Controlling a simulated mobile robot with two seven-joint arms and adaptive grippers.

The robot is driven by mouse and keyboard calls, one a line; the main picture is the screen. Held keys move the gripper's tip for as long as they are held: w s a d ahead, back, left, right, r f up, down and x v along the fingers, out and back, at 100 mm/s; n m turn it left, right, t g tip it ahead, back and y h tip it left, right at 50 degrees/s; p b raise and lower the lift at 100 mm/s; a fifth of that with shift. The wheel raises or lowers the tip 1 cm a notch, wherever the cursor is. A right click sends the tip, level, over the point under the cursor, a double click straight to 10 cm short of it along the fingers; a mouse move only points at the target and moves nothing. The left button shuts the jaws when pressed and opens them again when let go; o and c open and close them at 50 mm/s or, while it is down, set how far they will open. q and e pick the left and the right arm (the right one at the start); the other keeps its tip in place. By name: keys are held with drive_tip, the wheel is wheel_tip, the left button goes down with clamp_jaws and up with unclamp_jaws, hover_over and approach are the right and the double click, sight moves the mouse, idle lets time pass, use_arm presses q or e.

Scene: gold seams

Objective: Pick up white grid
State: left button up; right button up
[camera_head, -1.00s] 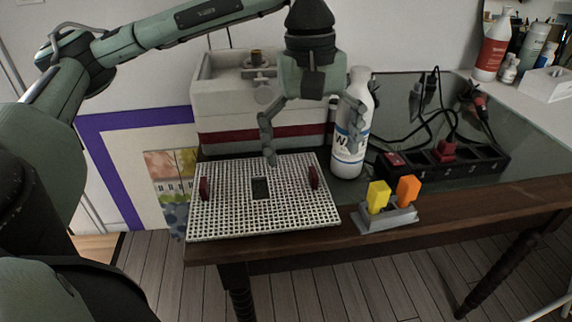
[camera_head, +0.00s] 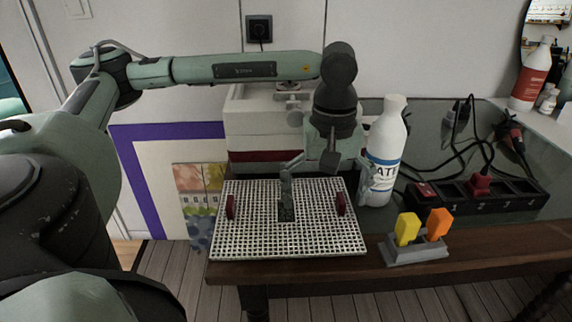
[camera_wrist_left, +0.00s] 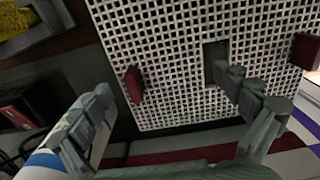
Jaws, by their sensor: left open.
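The white grid (camera_head: 255,238) lies flat on the dark wooden table near its front edge. It has a red handle at its left (camera_head: 230,206), another at its right (camera_head: 341,204), and a rectangular opening in its middle. My left gripper (camera_head: 325,186) is open and empty over the grid's back half. One finger is at the opening and hides part of it; the other is near the white bottle. In the left wrist view the grid (camera_wrist_left: 180,50) shows below the gripper (camera_wrist_left: 163,84), with the right handle (camera_wrist_left: 133,85) between the spread fingers. Contact cannot be told. My right gripper is not in view.
The white bottle (camera_head: 384,150) stands close right of the grid. A grey holder (camera_head: 415,252) with yellow and orange pieces stands at the front right. A power strip (camera_head: 480,200) with cables lies behind it. A white box with a red band (camera_head: 252,115) stands behind the grid.

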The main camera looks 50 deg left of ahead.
use_arm(q)
clamp_jaws()
idle(0.6)
